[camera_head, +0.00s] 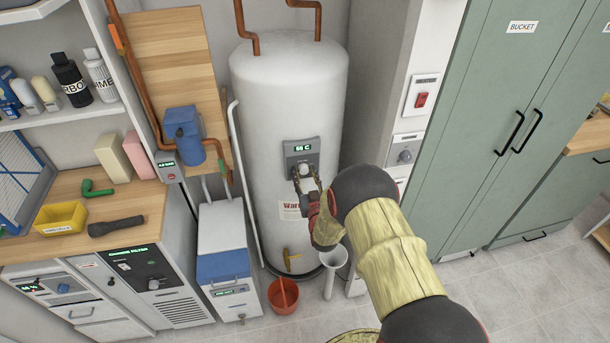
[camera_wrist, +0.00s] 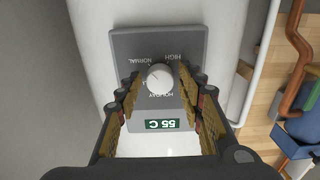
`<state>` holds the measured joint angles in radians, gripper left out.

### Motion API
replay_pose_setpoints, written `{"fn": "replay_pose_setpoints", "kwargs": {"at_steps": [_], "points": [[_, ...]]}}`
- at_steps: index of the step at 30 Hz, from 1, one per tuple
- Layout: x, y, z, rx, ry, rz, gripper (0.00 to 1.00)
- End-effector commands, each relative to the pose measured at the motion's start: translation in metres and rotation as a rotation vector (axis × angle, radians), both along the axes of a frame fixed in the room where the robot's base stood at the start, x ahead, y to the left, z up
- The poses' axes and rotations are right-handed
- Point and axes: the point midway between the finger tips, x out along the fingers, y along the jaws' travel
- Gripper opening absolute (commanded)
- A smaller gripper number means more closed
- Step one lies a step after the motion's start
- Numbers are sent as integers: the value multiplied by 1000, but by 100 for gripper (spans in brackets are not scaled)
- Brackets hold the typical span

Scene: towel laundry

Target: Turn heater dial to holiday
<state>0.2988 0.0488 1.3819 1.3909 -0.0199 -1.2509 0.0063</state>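The heater is a tall white tank (camera_head: 290,90) with a grey control panel (camera_head: 289,147) on its front. In the wrist view the panel (camera_wrist: 125,45) appears upside down, with a round white dial (camera_wrist: 160,77) at its middle. NORMAL is printed at upper left, HIGH at upper right and HOLIDAY below the dial, partly covered. The dial's small mark seems to point to the upper left, toward NORMAL. A green display (camera_wrist: 161,125) reads 55 C. My gripper (camera_head: 307,178) is open, its fingers (camera_wrist: 159,80) on either side of the dial with gaps visible.
A warning label (camera_head: 290,211) is on the tank below the panel. A grey wall unit with a red switch (camera_head: 421,99) is to the right. Green cabinets (camera_head: 480,110) stand farther right.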

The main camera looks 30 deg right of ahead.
Motion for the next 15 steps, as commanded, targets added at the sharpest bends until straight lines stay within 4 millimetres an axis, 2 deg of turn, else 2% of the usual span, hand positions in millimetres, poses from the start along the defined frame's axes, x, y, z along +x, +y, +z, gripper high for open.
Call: {"fn": "replay_pose_setpoints", "kwargs": {"at_steps": [15], "points": [[0, 0, 0, 0, 0, 0, 7]]}}
